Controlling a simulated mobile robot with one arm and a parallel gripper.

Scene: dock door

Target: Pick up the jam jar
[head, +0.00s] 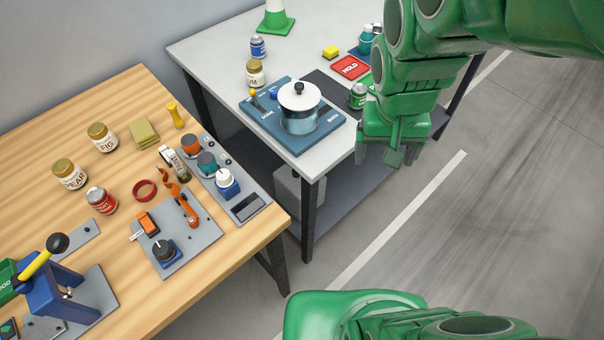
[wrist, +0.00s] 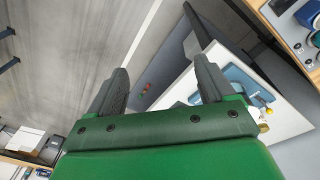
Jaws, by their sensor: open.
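Three cream-labelled jars with gold lids are in the head view, and none is marked plainly as jam. One reads FIG (head: 102,137) and one appears to read PEAR (head: 70,174), both upright on the wooden table at the left. A third gold-lidded jar (head: 255,73) stands on the pale table behind the blue board, its label only partly legible. My gripper (head: 392,154) hangs off the front right edge of the pale table, apart from every jar. In the wrist view its fingers (wrist: 162,82) are spread with nothing between them.
The blue board (head: 325,137) holds a white-lidded pot (head: 299,112). A green can (head: 357,96) stands near my gripper. A blue can (head: 258,47) is behind the third jar. A red can (head: 102,200), a red ring (head: 145,190) and a lever press (head: 55,280) crowd the wooden table.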

